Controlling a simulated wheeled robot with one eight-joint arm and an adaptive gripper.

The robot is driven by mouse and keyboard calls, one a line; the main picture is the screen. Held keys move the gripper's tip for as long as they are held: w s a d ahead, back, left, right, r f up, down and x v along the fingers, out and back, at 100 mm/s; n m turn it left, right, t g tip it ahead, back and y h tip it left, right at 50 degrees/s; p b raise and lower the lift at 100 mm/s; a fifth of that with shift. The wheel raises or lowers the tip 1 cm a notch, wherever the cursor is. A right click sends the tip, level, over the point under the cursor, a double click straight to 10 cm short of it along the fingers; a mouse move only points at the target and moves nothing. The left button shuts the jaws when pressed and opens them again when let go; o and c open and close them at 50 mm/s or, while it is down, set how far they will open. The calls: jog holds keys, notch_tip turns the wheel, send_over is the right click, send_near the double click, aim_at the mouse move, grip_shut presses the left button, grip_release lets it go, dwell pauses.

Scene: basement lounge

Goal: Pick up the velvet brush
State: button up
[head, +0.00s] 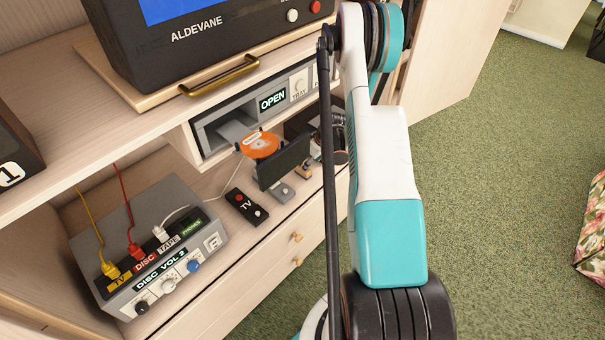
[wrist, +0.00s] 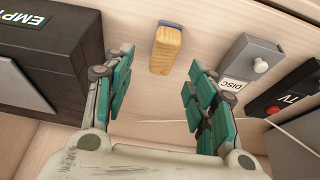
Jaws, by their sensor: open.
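The velvet brush (wrist: 167,50) shows in the wrist view as a short, light wooden block with a blue edge at its far end. It lies on the pale wooden shelf. My gripper (wrist: 161,62) is open, with teal-padded fingers to the left and right of the brush's near end. The brush lies mostly beyond the fingertips, and nothing is held. I cannot tell the height of the fingers above the shelf. In the head view my arm hides most of the gripper, and only a small tan part of the brush (head: 304,173) seems to show.
A grey DISC remote (wrist: 240,70) and a black TV remote (wrist: 285,95) lie right of the brush. A dark box marked EMPTY (wrist: 60,50) stands left. In the head view, an orange disc (head: 260,144) is at the open player (head: 215,132), and a grey switch box (head: 150,250) has cables.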

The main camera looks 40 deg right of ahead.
jog(key=b+x, duration=0.1)
jog(key=x, duration=0.2)
jog(key=b+x, duration=0.2)
jog(key=x, duration=0.2)
jog(key=shift+w+a, duration=0.15)
jog(key=shift+a, duration=0.1)
jog(key=c, duration=1.1)
